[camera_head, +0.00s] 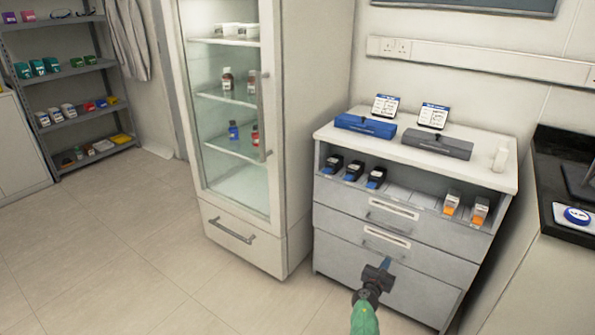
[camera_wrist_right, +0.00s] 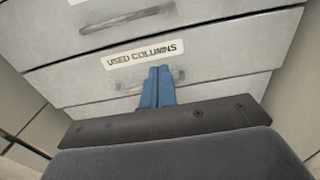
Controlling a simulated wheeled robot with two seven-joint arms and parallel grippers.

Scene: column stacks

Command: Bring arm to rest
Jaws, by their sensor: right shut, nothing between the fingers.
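My right gripper (camera_head: 385,264) is in front of the lower drawers of the white cabinet (camera_head: 330,219). Its blue fingers are closed together with nothing between them, and they also show in the right wrist view (camera_wrist_right: 158,86). Behind the fingers in the wrist view is a drawer labelled "USED COLUMNS" (camera_wrist_right: 142,54); the drawers look shut. I cannot tell from these views whether the fingers touch the drawer front. My left gripper is not in view.
The cabinet's open shelf holds dark blue-ended boxes (camera_head: 354,170) and orange-white boxes (camera_head: 480,211). A blue case (camera_head: 365,126) and a grey case (camera_head: 437,144) lie on top. A glass-door fridge (camera_head: 300,100) stands left of it. The floor (camera_head: 110,260) at left is clear.

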